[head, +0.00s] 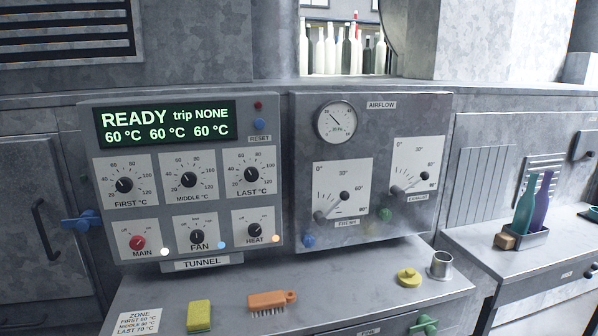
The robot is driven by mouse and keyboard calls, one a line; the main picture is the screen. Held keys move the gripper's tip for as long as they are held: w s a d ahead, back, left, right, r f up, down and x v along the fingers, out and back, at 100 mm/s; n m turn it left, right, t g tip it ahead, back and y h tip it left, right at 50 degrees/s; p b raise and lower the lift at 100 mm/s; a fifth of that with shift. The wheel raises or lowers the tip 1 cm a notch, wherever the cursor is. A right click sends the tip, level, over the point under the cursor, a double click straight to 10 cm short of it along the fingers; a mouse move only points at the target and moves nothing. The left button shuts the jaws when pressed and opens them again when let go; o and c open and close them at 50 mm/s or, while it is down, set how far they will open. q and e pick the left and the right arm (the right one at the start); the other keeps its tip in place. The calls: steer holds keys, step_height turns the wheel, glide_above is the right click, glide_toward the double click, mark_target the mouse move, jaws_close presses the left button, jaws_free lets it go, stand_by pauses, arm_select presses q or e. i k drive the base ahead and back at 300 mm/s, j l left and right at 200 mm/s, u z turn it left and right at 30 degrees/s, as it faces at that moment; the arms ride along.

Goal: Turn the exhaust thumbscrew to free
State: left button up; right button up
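The airflow panel (372,225) stands right of centre in the head view. On it is the exhaust dial (416,158), a white plate with a degree scale. Its lever (413,182) slants up to the right to a dark round knob. A small green thumbscrew (385,214) sits below and left of the exhaust dial. A blue thumbscrew (308,240) sits below the fresh air dial (342,184). How tight either screw is cannot be told. Neither of my grippers shows in this view.
The tunnel panel (266,179) on the left reads READY, trip NONE. On the bench lie a yellow sponge (199,316), an orange brush (272,300), a yellow knobbed piece (409,277) and a metal cup (440,265). Bottles stand in a tray (524,238) at right.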

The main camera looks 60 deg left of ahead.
mark_target(385, 215)
steer(key=u, duration=1.5)
steer(key=i+l, duration=0.3)
steer(key=l, duration=0.15)
